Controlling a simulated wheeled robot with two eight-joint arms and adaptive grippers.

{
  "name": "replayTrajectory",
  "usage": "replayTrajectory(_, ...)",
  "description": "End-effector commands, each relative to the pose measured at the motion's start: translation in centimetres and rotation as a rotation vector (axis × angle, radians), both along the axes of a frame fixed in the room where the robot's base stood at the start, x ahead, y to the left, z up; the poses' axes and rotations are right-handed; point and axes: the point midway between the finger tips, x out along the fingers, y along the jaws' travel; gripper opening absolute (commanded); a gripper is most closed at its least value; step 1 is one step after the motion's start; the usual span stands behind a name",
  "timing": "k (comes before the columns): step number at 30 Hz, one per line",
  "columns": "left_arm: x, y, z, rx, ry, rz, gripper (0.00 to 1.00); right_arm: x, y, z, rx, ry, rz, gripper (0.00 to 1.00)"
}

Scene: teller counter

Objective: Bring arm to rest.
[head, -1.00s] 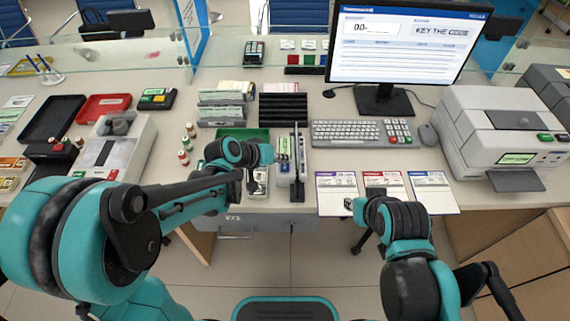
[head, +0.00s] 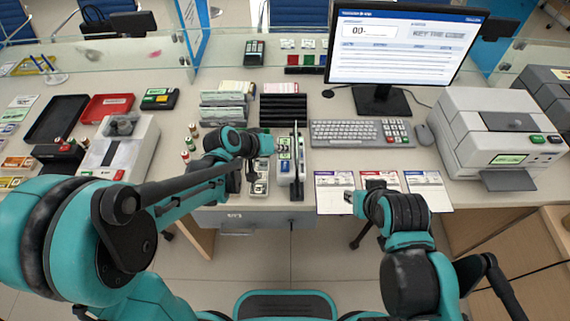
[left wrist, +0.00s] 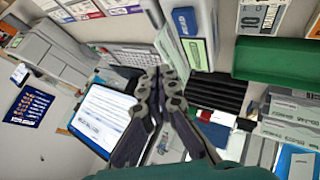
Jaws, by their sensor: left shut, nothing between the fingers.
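My left arm reaches in from the left over the counter, with its teal wrist above the middle near the cash trays. In the left wrist view my left gripper (left wrist: 160,75) has its dark fingers together, with nothing between them. In the head view its fingertips are hard to make out. My right gripper (head: 350,198) hangs at the front edge of the counter by the printed cards. Only a small part of it shows, so its jaws cannot be judged.
The counter holds a monitor (head: 402,45), a keyboard (head: 360,133), a black slotted rack (head: 283,108) and a grey printer (head: 495,125). Printed cards (head: 427,190) lie at the front edge. A red tray (head: 105,105) and a black tray (head: 55,118) are at left. A green tray (left wrist: 275,62) shows in the wrist view.

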Motion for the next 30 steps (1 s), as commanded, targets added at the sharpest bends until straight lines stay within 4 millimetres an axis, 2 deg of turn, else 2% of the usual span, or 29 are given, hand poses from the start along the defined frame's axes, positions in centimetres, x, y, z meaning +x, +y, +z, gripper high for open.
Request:
replayTrajectory(15, 0.0, 0.0, 0.0, 0.001, 0.0, 0.001, 0.0, 0.0, 0.0, 0.0, 0.0, 0.0, 0.0, 0.29)
replayTrajectory(19, -0.7, 0.8, 0.7, 0.024, -0.003, 0.011, 0.0, 0.0, 0.0, 0.0, 0.0, 0.0, 0.0, 0.29)
replayTrajectory(23, -3.1, 3.4, 2.5, 0.097, -0.008, 0.045, 0.0, 0.0, 0.0, 0.0, 0.0, 0.0, 0.0, 0.29)
replayTrajectory(30, -10.1, 9.9, 5.2, 0.296, -0.027, 0.131, 0.0, 0.0, 0.0, 0.0, 0.0, 0.0, 0.0, 0.29)
